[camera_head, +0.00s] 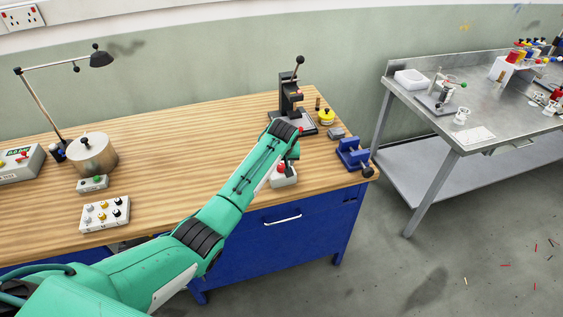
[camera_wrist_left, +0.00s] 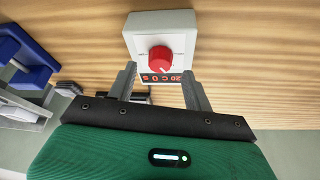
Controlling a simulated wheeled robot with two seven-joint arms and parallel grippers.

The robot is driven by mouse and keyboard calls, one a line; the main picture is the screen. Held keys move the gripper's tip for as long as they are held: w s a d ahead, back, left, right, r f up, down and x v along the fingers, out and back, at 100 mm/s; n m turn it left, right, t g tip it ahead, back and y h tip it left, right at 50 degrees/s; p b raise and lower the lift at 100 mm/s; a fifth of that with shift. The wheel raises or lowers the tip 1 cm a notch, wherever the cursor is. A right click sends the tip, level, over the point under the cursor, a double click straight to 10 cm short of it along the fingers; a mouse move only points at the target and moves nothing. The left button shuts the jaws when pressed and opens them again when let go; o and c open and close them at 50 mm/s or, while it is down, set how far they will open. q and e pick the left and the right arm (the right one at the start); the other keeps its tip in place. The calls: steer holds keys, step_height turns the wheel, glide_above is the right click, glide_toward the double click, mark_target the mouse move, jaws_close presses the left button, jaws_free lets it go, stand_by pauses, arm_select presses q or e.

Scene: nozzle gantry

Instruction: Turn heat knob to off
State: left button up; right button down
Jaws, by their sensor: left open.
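The heat knob (camera_wrist_left: 161,59) is a red round knob on a white control box (camera_wrist_left: 144,22) with a dark display showing orange-red characters. In the left wrist view the box stands on the wooden bench, straight ahead of my left gripper (camera_wrist_left: 160,80). The two fingers are apart, with the knob seen between and just beyond their tips. I cannot tell if they touch the box. In the head view the box (camera_head: 286,180) with the red knob (camera_head: 281,168) shows partly behind my left arm, which hides the gripper. My right gripper is not in view.
A blue vise (camera_head: 352,154) stands at the bench's right end. A black press (camera_head: 290,105) and a yellow-topped item (camera_head: 326,116) stand behind. The bench middle is clear.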

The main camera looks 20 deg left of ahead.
mark_target(281, 167)
arm_select(q)
steer(key=shift+x, duration=1.15)
steer(key=shift+f, duration=0.15)
steer(key=c, duration=1)
steer(key=shift+o, duration=0.2)
